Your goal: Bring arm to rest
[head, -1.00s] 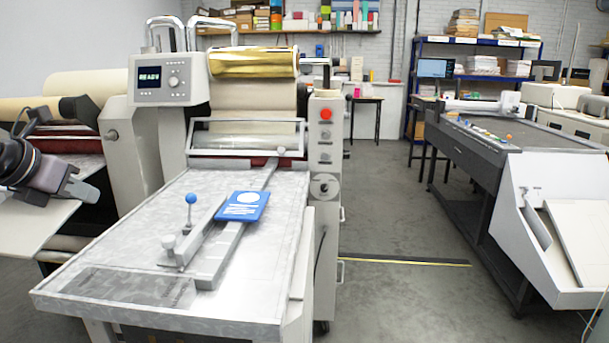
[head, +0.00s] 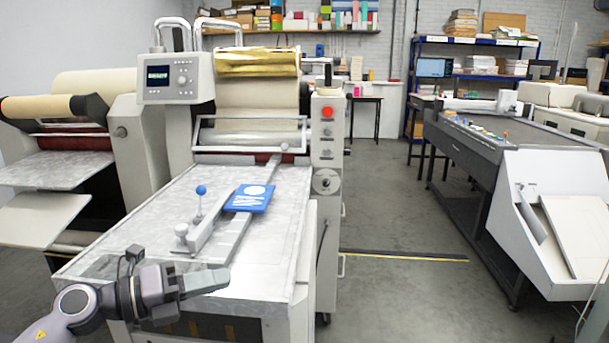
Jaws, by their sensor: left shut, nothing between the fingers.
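My left arm comes in from the lower left. Its gripper (head: 222,279) is shut and empty, in front of the near edge of the foil machine's metal table (head: 285,225) as seen in the head view, with its fingers pointing right. I cannot tell how far above or in front of the table edge it is. My right gripper is not in view.
On the table lie a blue booklet (head: 250,198) and a metal guide with a blue-knobbed lever (head: 201,190). The machine's control box (head: 176,78) stands behind. A long grey machine (head: 480,160) is at the right. The floor between (head: 390,215) is clear.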

